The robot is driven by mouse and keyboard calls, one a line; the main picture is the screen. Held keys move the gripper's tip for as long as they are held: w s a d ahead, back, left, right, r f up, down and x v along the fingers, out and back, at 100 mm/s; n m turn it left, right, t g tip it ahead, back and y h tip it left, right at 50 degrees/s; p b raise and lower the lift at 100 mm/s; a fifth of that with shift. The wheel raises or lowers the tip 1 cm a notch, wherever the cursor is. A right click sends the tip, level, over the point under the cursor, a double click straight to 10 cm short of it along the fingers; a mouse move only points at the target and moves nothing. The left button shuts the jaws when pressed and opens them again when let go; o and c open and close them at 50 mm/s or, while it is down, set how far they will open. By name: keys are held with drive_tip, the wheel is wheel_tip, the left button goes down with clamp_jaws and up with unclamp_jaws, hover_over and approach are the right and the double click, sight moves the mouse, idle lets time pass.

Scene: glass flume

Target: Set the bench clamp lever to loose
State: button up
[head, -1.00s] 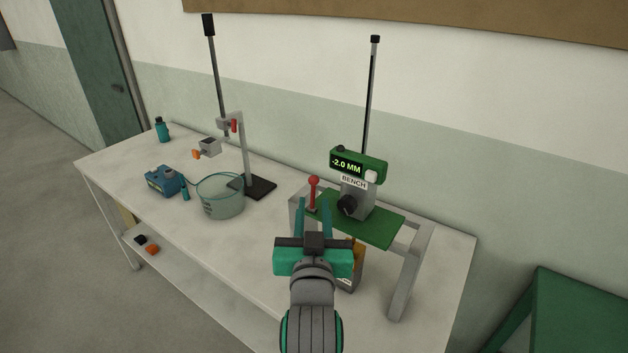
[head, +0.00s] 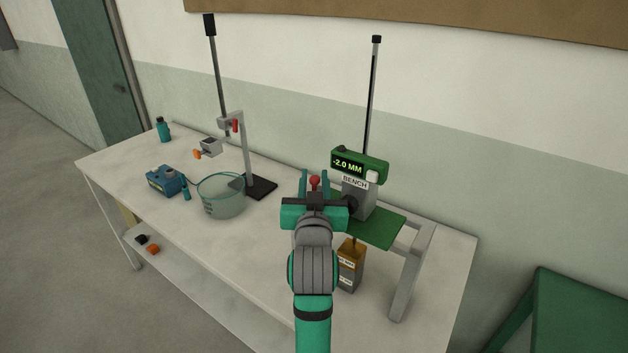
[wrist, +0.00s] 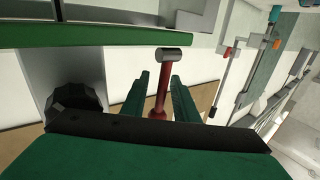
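The bench clamp lever (head: 314,181) is a red lever with a ball end, beside the post base labelled BENCH (head: 355,183) on the green plate (head: 376,230). In the head view only its red top shows; my gripper hides the rest. My gripper (head: 315,188) is at the lever, its two fingers open. In the wrist view, the red lever (wrist: 162,82) stands between the fingers (wrist: 160,98), with a gap visible on either side. A dark grey cylinder is at its far end. I cannot tell whether a finger touches it.
A black knob (head: 350,204) sits close right of my gripper, under the green display (head: 359,165) reading -2.0 MM. A glass beaker (head: 221,196) and a stand with a black base (head: 260,188) are to the left.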

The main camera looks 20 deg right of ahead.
clamp_jaws()
drive_tip(key=shift+f, duration=0.1)
idle(1.2)
